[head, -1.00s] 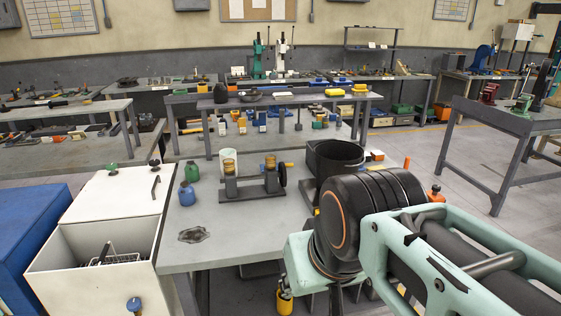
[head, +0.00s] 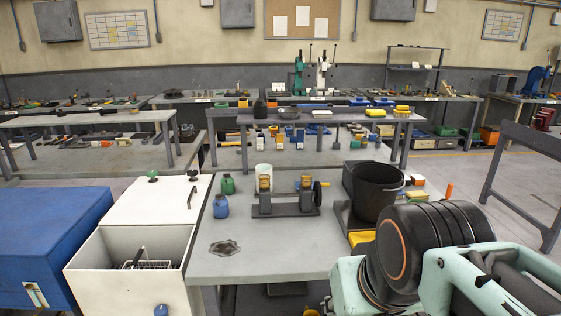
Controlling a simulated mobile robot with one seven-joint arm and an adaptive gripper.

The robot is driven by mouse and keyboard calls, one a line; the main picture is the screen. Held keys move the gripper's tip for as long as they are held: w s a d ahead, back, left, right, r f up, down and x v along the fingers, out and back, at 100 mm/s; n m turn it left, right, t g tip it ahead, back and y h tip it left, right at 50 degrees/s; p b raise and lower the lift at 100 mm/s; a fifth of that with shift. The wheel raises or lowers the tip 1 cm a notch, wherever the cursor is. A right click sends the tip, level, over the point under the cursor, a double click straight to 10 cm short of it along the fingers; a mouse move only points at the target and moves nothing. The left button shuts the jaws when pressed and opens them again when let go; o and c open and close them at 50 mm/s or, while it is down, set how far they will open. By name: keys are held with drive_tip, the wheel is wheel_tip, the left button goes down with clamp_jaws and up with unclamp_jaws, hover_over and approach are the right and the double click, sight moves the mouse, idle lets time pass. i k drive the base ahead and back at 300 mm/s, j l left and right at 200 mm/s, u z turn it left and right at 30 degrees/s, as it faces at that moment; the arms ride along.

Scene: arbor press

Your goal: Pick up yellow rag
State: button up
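A yellow, cloth-like item (head: 361,238) lies on the near grey table (head: 262,258), beside the black pot and partly hidden by my arm. On the table behind, a flat yellow item (head: 375,112) lies near the right end, with another yellow item (head: 403,109) beside it. I cannot tell for sure which of these is the yellow rag. My arm fills the lower right of the head view. My gripper does not show.
A black pot (head: 374,190), a small shaft stand (head: 286,203), a white cup (head: 263,171), green and blue bottles (head: 221,206) and a dark grey rag (head: 224,248) are on the near table. An open white bin (head: 88,250) and blue box (head: 45,235) stand left.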

sight(421, 195)
drive_tip(key=i+l+z, duration=0.25)
drive_tip(key=l+z, duration=0.25)
drive_tip(key=l, duration=0.15)
drive_tip(key=i+l+z, duration=0.2)
drive_tip(key=l+z, duration=0.25)
drive_tip(key=i+l+z, duration=0.2)
drive_tip(key=z, duration=0.25)
drive_tip(key=i+l+z, duration=0.2)
drive_tip(key=z, duration=0.3)
drive_tip(key=i+z, duration=0.45)
drive_tip(key=i+l+z, duration=0.25)
drive_tip(key=i, duration=0.2)
drive_tip(key=i+z, duration=0.2)
drive_tip(key=i, duration=0.25)
drive_tip(key=i+u, duration=0.4)
drive_tip(key=i+l+u, duration=0.1)
drive_tip(key=i+u, duration=1.45)
drive_tip(key=u, duration=0.2)
drive_tip(key=i+u, duration=0.2)
drive_tip(key=u, duration=0.15)
drive_tip(key=i+u, duration=0.15)
drive_tip(key=u, duration=0.25)
drive_tip(key=i+j+u, duration=0.1)
drive_tip(key=u, duration=0.25)
drive_tip(key=i+u, duration=0.35)
drive_tip(key=i+l+u, duration=0.1)
drive_tip(key=u, duration=0.25)
drive_tip(key=i, duration=0.1)
